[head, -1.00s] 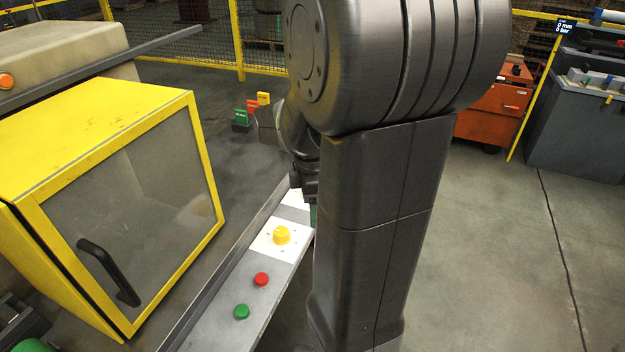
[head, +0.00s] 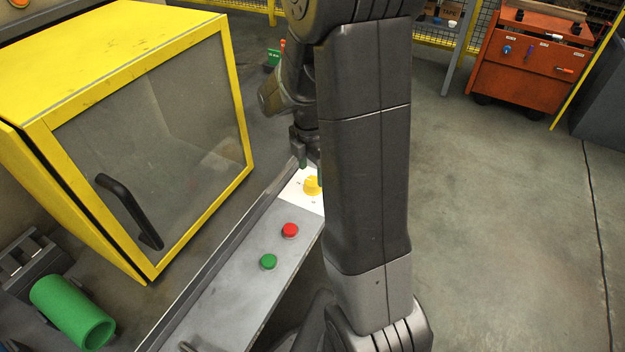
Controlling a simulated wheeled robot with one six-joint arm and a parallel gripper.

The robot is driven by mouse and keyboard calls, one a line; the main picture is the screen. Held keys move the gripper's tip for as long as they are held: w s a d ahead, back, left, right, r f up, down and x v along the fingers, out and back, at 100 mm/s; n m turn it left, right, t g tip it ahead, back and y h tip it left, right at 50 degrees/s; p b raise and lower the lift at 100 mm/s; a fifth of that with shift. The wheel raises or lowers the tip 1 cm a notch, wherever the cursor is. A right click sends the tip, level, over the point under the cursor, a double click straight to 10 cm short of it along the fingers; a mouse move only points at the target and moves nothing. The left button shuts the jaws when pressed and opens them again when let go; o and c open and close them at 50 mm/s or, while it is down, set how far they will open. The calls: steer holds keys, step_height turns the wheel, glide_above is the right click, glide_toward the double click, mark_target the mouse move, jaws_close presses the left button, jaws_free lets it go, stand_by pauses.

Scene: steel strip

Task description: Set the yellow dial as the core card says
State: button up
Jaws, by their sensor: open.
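The yellow dial (head: 311,186) sits on a white square plate (head: 292,187) on the grey sloping panel, partly hidden behind my arm. My gripper (head: 311,172) points down over the dial, with green-tipped fingers apart, one on either side of the dial's top in this view. I cannot tell whether the fingers touch the dial. The marks on the white plate are too small to read. The cards at the back are mostly hidden by my arm; only a green one (head: 273,55) and a bit of red show, and I cannot read them.
A red button (head: 290,230) and a green button (head: 268,261) stand on the panel (head: 225,303) nearer me. A yellow-framed cabinet (head: 150,130) with a black handle is at left. A green cylinder (head: 72,312) lies lower left. An orange cart (head: 530,60) stands at back right; floor between is clear.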

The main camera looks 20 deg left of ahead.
mark_target(313, 180)
steer(key=shift+f, duration=1.8)
steer(key=shift+d, duration=0.1)
steer(key=c, duration=1)
steer(key=shift+o, duration=0.2)
steer(key=m, duration=0.5)
steer(key=shift+r+m+p, duration=0.1)
steer(key=shift+m+p, duration=0.25)
steer(key=shift+m, duration=0.05)
steer(key=m, duration=0.5)
steer(key=shift+m+y, duration=0.3)
steer(key=shift+m, duration=0.1)
steer(key=shift+p, duration=0.3)
